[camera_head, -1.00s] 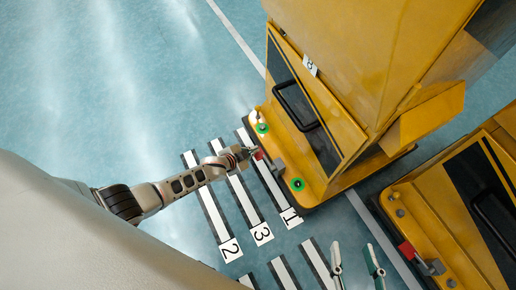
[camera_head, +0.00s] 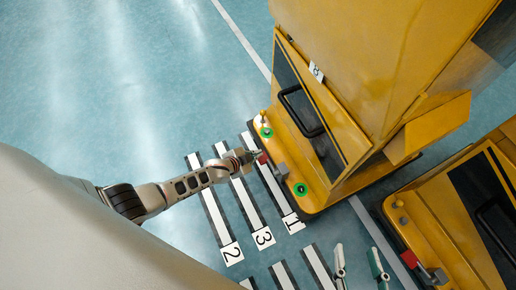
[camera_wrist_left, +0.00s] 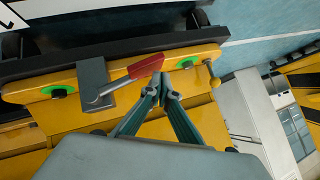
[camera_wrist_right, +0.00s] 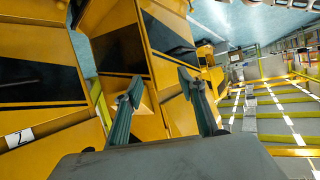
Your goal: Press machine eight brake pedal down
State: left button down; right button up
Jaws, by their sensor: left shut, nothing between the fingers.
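Machine eight (camera_head: 350,45) is a tall yellow cabinet with a small label 8 (camera_head: 316,71). On its low front ledge is the brake pedal, a red pad (camera_head: 262,158) on a grey lever and block. The pedal's red pad (camera_wrist_left: 147,66) also shows in the left wrist view, angled up from the lever. My left gripper (camera_head: 253,157) is shut and empty, its tips right beside the pad. In the left wrist view its fingertips (camera_wrist_left: 161,84) overlap the pad's end; I cannot tell whether they touch. My right gripper (camera_head: 357,257) is open and empty, off to the lower right.
Green-ringed studs (camera_head: 301,190) sit on the ledge on both sides of the pedal. A second yellow machine with its own red pedal (camera_head: 408,254) stands at the lower right. Striped floor markings numbered 1, 2 and 3 (camera_head: 263,237) lie before machine eight. Open floor is at left.

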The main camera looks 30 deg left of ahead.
pick_arm(q)
jog(key=r, duration=0.1)
jog(key=w+r+p, duration=0.1)
jog(key=r, duration=0.1)
jog(key=r+p, duration=0.1)
jog(key=shift+w+a+r, duration=0.3)
jog(key=shift+w+r, duration=0.05)
jog(key=shift+w, duration=0.05)
jog(key=s+a+r+p, duration=0.5)
jog(key=shift+s+a, duration=0.3)
jog(key=shift+s, duration=0.1)
pick_arm(e)
jog(key=s+d+f+n+g+h, duration=0.1)
jog(key=s+d+f+h, duration=0.1)
jog(key=d+f, duration=0.2)
jog(key=shift+s+d+n+g, duration=0.2)
jog(key=shift+d+n+g, duration=0.2)
jog(key=shift+d, duration=0.6)
pick_arm(q)
jog(key=shift+r, duration=0.1)
pick_arm(e)
jog(key=shift+f, duration=0.1)
